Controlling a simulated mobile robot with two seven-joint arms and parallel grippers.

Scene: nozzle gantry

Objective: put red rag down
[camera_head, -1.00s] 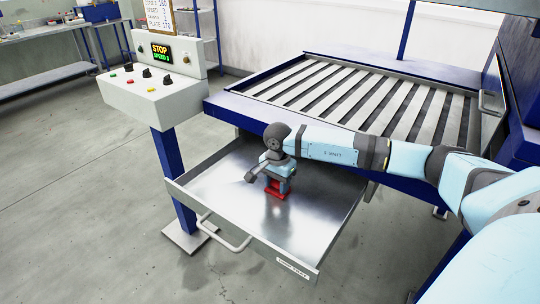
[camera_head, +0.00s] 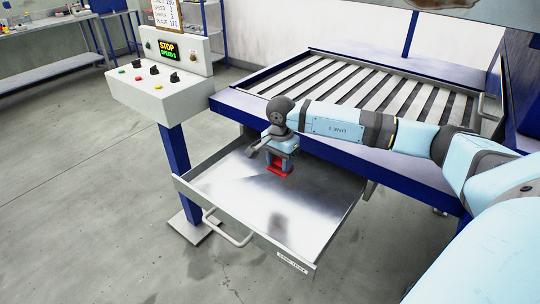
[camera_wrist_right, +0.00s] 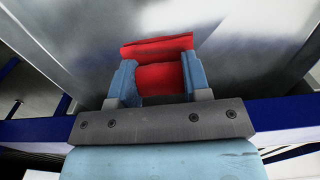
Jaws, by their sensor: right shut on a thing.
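The red rag (camera_head: 281,169) is a small red piece at the tip of my right gripper (camera_head: 281,160), over the metal drip tray (camera_head: 225,190). In the right wrist view the rag (camera_wrist_right: 158,48) sits between the two blue fingers of the right gripper (camera_wrist_right: 160,80), which are shut on it. Part of the rag sticks out beyond the fingertips. The tray's shiny floor lies under the rag; I cannot tell whether the rag touches it. My left gripper is not in view.
The tray is pulled out below a slatted bed (camera_head: 365,85) with a blue frame. A control box (camera_head: 160,90) with a screen reading STOP stands at left on a blue post. The tray has a front handle (camera_head: 228,228), and its floor is otherwise bare.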

